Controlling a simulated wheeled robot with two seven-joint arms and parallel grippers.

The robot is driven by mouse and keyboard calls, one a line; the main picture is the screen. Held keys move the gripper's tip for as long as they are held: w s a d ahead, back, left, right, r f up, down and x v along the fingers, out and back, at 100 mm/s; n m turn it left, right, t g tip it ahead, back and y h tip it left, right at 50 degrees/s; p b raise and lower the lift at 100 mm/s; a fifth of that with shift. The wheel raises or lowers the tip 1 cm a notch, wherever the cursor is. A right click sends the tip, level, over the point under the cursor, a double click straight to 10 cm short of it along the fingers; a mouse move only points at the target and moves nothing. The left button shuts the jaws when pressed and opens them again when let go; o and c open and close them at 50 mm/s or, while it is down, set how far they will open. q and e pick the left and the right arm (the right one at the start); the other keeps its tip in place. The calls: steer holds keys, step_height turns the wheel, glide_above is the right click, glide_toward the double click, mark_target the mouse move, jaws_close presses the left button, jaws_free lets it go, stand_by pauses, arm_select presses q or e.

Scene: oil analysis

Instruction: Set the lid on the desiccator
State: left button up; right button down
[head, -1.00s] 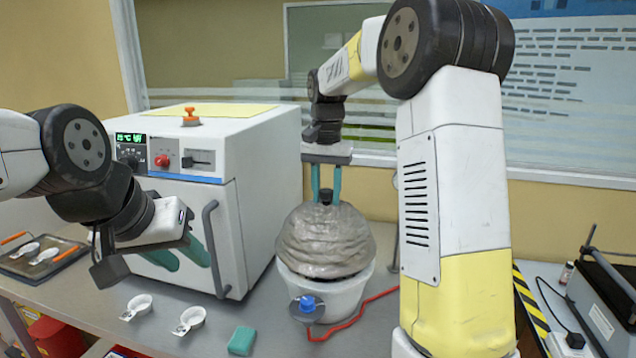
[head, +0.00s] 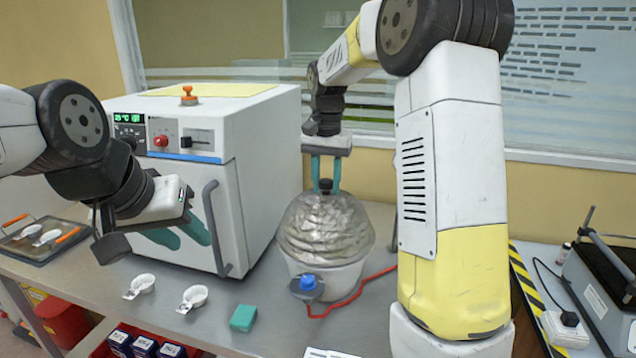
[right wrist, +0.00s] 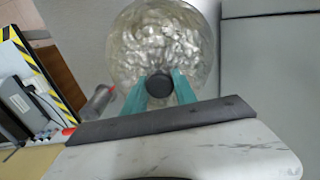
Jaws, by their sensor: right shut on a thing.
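The lid (head: 325,232) is a translucent, rippled dome with a dark knob on top. It sits on, or very close to, the rim of the desiccator (head: 333,277), a pale bowl with a blue valve at its front; I cannot tell whether they touch all round. My right gripper (head: 326,186) is shut on the lid's knob from above. In the right wrist view the teal fingers (right wrist: 160,88) flank the dark knob, with the dome (right wrist: 160,40) beyond. My left gripper (head: 176,238) is at the left, in front of the oven, with its teal fingers apart and empty.
The white oven (head: 262,150) stands left of the desiccator. Two small white dishes (head: 193,298) and a green block (head: 243,318) lie in front. A red tube (head: 352,297) runs right from the valve. A tray (head: 40,240) lies far left.

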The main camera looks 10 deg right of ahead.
steer(key=shift+f, duration=0.45)
steer(key=c, duration=0.9)
jaws_free()
